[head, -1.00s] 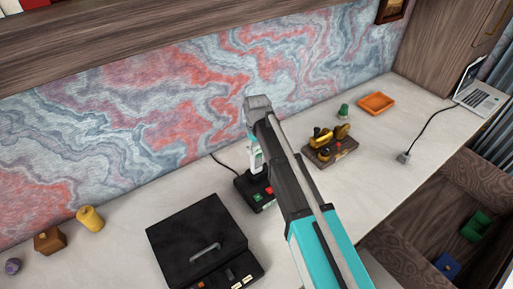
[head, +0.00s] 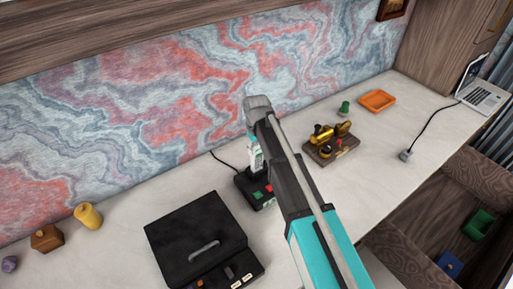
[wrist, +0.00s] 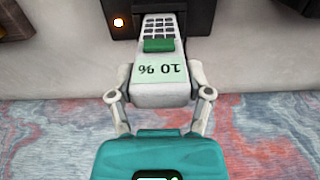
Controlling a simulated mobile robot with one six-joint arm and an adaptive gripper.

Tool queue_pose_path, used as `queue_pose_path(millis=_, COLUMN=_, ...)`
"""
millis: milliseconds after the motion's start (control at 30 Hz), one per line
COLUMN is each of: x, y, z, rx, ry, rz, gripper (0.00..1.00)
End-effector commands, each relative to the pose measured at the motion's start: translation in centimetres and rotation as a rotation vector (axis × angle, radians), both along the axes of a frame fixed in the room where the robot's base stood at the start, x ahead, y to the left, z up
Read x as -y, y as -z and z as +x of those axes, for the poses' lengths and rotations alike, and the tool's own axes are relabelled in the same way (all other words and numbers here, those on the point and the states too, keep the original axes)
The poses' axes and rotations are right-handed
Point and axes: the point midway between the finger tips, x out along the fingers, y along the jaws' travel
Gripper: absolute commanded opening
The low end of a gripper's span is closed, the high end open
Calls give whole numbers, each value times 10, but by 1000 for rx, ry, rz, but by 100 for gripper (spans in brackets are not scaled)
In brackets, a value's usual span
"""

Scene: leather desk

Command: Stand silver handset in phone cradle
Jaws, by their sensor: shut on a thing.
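The silver handset (wrist: 158,98) has a keypad, a green button and a pale screen reading "10 %", upside down in the wrist view. My gripper (wrist: 160,82) is shut on it, one finger at each side near the screen end. The handset's keypad end meets the black phone cradle (wrist: 200,20), which has a lit orange lamp. In the head view the handset (head: 257,160) stands roughly upright over the cradle (head: 262,203), which has green and red buttons. My arm hides part of both. I cannot tell whether the handset's foot is fully seated.
A black box with a handle (head: 195,225) stands left of the cradle. A brass device on a wooden base (head: 322,155) stands to the right. An orange tray (head: 378,100) and a laptop (head: 482,97) lie farther right. The marbled wall (head: 150,120) rises close behind the cradle.

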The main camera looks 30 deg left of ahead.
Motion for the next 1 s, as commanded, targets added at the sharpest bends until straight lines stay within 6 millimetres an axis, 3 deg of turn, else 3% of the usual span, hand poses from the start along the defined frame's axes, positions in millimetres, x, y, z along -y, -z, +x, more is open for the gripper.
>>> queue_pose_path(millis=433, x=0, y=9, z=0, rx=0, ry=0, rz=0, gripper=4)
queue_pose_path(millis=467, x=0, y=8, z=0, rx=0, ry=0, rz=0, gripper=69)
queue_pose_path(millis=600, x=0, y=7, z=0, rx=0, ry=0, rz=0, gripper=95)
queue_pose_path(millis=633, x=0, y=7, z=0, rx=0, ry=0, rz=0, gripper=100)
queue_pose_path(millis=1000, x=0, y=8, z=0, rx=0, ry=0, rz=0, gripper=100)
